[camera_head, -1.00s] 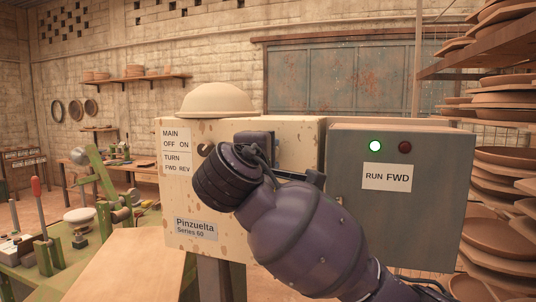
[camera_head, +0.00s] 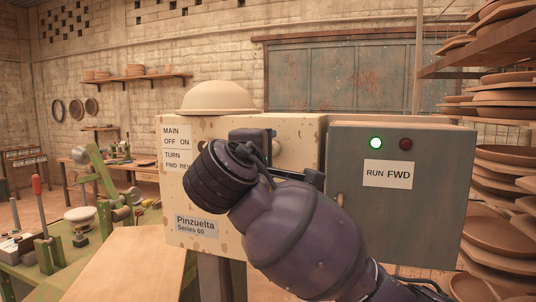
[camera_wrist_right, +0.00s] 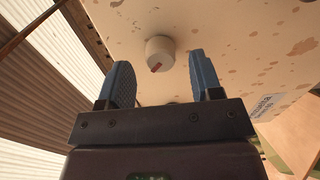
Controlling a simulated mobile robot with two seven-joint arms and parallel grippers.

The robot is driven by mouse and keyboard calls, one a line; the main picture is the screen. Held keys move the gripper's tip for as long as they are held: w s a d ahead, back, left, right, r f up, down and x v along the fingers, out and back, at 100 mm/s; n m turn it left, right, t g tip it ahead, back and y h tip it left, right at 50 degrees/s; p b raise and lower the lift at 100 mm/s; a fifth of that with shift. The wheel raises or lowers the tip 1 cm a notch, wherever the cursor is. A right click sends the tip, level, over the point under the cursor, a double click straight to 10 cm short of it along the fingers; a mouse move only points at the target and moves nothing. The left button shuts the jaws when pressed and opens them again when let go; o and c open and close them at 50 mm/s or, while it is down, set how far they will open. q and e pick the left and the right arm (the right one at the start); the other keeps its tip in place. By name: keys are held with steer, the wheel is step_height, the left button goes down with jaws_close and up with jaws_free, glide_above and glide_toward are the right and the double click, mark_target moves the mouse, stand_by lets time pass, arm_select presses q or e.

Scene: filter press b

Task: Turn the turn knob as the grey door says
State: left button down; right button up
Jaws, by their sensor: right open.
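The grey door (camera_head: 430,230) at the right of the machine carries a label (camera_head: 388,174) reading RUN FWD, with a lit green lamp (camera_head: 376,143) and a dark red lamp (camera_head: 406,144). The cream panel (camera_head: 180,205) has labels MAIN OFF ON and TURN FWD REV. My right wrist covers its controls in the head view. In the right wrist view a round pale knob (camera_wrist_right: 160,50) with a red mark sits on the panel, beyond my open right gripper (camera_wrist_right: 160,78). The knob is lined up between the fingers; contact does not show. I cannot tell which knob it is.
A pale dome (camera_head: 217,97) sits on top of the machine. A green bench (camera_head: 90,265) with levers stands at left, and a rack of plates (camera_head: 505,195) at right. A wooden board (camera_head: 130,265) lies in front of the machine.

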steer(key=b+v, duration=0.1)
steer(key=v, duration=0.8)
steer(key=shift+w, duration=0.1)
steer(key=w+d+f+m+g+y, duration=0.15)
steer(key=d+f, duration=0.25)
steer(key=f, duration=0.4)
steer(key=w+d+f+m+g, duration=0.1)
steer(key=w+d+f+g, duration=0.2)
steer(key=f, duration=0.5)
steer(key=s+d+f+m+g+y, duration=0.1)
steer(key=s+d+f+m+g, duration=0.15)
steer(key=d+f, duration=0.45)
steer(key=s+d+f+m+g+y, duration=0.1)
steer(key=s+d+f, duration=0.25)
steer(key=f, duration=0.65)
steer(key=s+d+f+m+g, duration=0.2)
steer(key=s+d+f+m, duration=0.1)
steer(key=s+d+f, duration=0.4)
steer(key=s+d+f+m+g+y, duration=0.1)
steer(key=s+d+f+m+g, duration=0.15)
steer(key=s+f, duration=0.5)
steer(key=s+d+f+m+g, duration=0.1)
steer(key=s+d+f+m, duration=0.25)
steer(key=s, duration=0.65)
steer(key=w+f+n+t, duration=0.1)
steer(key=w+f+t, duration=0.6)
steer(key=f, duration=0.4)
steer(key=shift+w+d+f+t+y+b, duration=0.25)
steer(key=shift+f+t+y+b, duration=0.1)
steer(key=shift+t+y, duration=0.1)
